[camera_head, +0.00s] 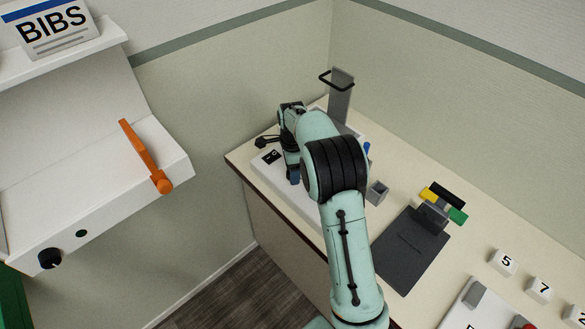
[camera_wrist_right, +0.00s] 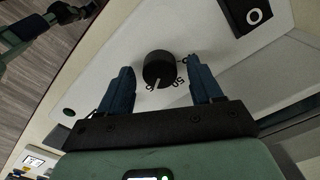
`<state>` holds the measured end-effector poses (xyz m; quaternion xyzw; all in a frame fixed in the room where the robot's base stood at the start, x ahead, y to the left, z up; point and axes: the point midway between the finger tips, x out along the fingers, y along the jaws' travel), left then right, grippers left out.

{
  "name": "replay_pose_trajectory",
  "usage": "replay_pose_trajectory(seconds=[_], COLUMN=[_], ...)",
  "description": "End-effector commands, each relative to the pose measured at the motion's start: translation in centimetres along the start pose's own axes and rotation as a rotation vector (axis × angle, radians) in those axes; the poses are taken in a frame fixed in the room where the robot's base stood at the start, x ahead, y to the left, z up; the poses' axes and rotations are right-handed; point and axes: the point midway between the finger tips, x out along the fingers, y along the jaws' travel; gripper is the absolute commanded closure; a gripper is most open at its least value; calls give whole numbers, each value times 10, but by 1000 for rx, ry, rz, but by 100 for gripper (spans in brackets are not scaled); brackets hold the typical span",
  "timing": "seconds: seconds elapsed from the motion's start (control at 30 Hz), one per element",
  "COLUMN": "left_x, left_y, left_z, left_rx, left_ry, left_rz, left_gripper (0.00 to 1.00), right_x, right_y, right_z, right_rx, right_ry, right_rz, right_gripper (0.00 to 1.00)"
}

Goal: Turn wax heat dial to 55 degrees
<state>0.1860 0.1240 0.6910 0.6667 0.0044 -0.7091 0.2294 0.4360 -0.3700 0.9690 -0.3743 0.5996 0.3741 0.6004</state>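The wax heat dial appears to be the black round knob (camera_wrist_right: 158,68) on a sloping white panel in the right wrist view. My right gripper (camera_wrist_right: 162,72) is open, with one blue finger on each side of the knob. Gaps show between fingers and knob. In the head view the right gripper (camera_head: 294,177) is low over the white unit (camera_head: 303,203), and my arm hides the dial. Teal and dark arm parts show at the wrist view's top left; the left gripper is not clearly shown.
A tall grey holder (camera_head: 341,97) stands behind my arm. A small grey cup (camera_head: 377,192) and a dark plate (camera_head: 410,250) are to its right. Number blocks (camera_head: 503,262) lie farther right. A separate white machine with an orange lever (camera_head: 145,155) is at left.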

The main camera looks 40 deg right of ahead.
Motion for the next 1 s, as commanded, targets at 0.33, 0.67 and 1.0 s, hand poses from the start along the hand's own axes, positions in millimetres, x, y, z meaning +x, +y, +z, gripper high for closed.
replay_pose_trajectory(seconds=[0.33,0.67,1.0], left_x=[0,1,0], left_y=[0,-1,0], left_z=[0,1,0], left_rx=[0,-1,0], left_ry=[0,-1,0], left_rz=[0,-1,0], left_gripper=[57,57,57], right_x=[-3,-62,-123], right_y=[0,-1,-1], right_z=[0,0,0], right_rx=[-2,-3,-1], right_ry=[0,-1,0], right_rz=[-1,-6,-3], right_gripper=[34,34,34])
